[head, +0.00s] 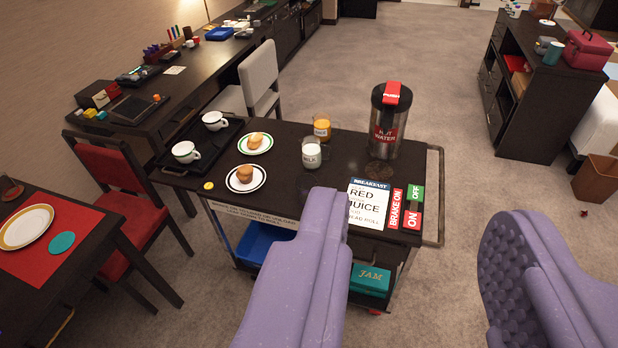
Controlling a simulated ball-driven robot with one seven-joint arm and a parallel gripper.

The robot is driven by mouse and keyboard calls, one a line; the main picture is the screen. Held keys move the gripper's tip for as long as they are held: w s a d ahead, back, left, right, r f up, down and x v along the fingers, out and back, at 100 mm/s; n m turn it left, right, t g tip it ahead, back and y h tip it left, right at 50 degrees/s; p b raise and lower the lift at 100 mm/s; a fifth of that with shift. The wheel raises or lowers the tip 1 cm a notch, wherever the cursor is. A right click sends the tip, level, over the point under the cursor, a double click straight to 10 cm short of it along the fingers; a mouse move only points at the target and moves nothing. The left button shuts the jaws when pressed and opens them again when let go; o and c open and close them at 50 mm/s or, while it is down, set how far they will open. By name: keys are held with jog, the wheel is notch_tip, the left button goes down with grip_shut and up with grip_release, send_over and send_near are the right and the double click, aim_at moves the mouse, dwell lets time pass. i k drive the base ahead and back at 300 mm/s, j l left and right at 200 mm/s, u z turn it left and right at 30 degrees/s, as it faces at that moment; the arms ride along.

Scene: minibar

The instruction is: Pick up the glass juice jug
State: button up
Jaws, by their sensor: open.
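A small glass jug with orange juice (322,127) stands upright on the dark top of a serving cart (268,208), near its back edge. A white jug marked MILK (311,155) stands just in front of it and partly overlaps it in view. My gripper (420,225) is open, with its two purple fingers wide apart and nothing between them. The left finger covers part of the cart's front, and its tip shows just below the milk jug. The right finger is over the floor right of the cart. The fingers look nearer to me than the jugs.
A hot water flask (388,125) stands right of the jugs. A breakfast card (368,204) lies in front, beside brake signs (395,208). Muffin plates (246,179) and a tray with cups (172,152) are left. Open carpet (460,90) lies beyond the cart.

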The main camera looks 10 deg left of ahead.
aim_at(326, 128)
jog(key=i+u, duration=0.15)
jog(key=i, duration=0.4)
jog(key=i+u, duration=0.1)
jog(key=i, duration=0.45)
jog(key=i+l+u, duration=0.15)
jog(key=i, duration=0.4)
jog(key=i+l+u, duration=0.15)
jog(key=i, duration=0.4)
